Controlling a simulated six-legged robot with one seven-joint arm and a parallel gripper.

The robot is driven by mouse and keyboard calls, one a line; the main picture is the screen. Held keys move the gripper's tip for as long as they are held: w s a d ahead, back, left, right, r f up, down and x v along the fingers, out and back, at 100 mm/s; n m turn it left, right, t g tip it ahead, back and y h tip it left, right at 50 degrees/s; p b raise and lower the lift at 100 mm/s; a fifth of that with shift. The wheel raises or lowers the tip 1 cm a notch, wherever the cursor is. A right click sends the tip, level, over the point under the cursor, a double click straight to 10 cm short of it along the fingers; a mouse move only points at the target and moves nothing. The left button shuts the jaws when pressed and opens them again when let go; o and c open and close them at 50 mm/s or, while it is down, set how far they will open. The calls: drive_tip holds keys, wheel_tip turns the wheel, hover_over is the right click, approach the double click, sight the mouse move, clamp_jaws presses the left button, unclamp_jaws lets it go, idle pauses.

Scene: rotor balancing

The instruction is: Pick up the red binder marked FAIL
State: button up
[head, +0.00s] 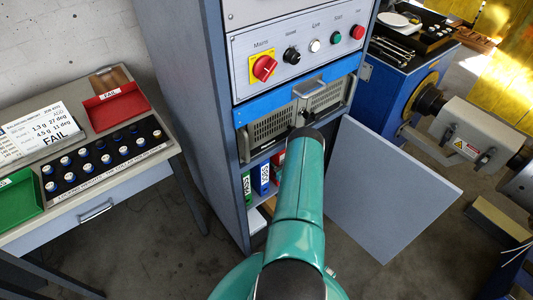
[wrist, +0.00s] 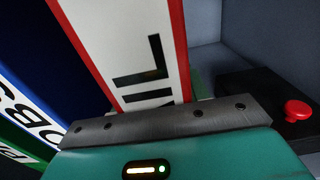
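The red binder (wrist: 133,50) fills the upper middle of the wrist view, close in front of my gripper (wrist: 165,121). Its white label shows the black letters "IL"; the rest of the word is out of view or hidden. In the head view a small part of the red binder (head: 278,158) shows on the cabinet shelf, mostly hidden behind my arm. The grey bar of my gripper covers the binder's near lower part.
A blue binder (head: 261,178) and a green binder (head: 247,187) stand left of the red one. A dark box with a red button (wrist: 297,111) is at right in the wrist view. An open cabinet door (head: 385,190) hangs right of my arm. A bench with trays stands left.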

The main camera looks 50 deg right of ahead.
drive_tip(key=shift+c, duration=1.4)
drive_tip(key=shift+r, duration=0.2)
